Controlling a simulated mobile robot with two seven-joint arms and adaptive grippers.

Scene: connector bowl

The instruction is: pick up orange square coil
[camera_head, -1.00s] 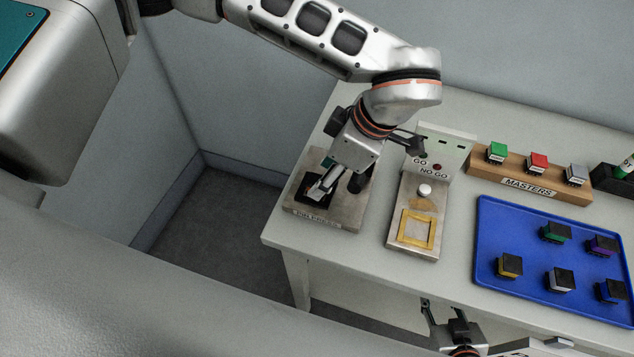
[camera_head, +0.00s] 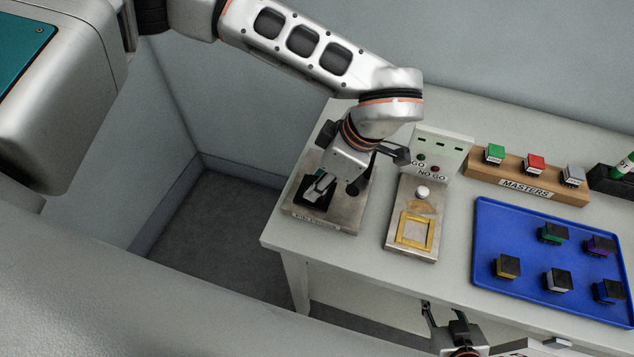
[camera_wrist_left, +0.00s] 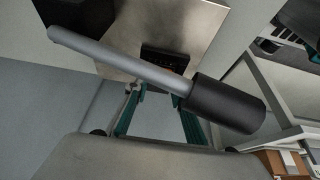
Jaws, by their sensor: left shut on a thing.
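The fixture (camera_head: 346,219) at the left of the table is a metal plate with a black block on it. My left gripper (camera_head: 318,188) reaches down onto that block and is shut on a small part, which I take as the orange square coil. The coil is mostly hidden; only a little orange (camera_wrist_left: 173,68) shows at the black block in the left wrist view. A grey lever with a black handle (camera_wrist_left: 226,103) crosses in front of the teal-edged fingers there. My right gripper (camera_head: 444,318) is open and empty at the bottom, below the table's front edge.
A GO/NO GO gauge (camera_head: 405,250) with a yellow square frame stands right of the fixture. A blue tray (camera_head: 485,225) holds several black-topped coils. A wooden MASTERS block (camera_head: 480,166) carries green, red and grey pieces. A black holder (camera_head: 606,182) stands at far right.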

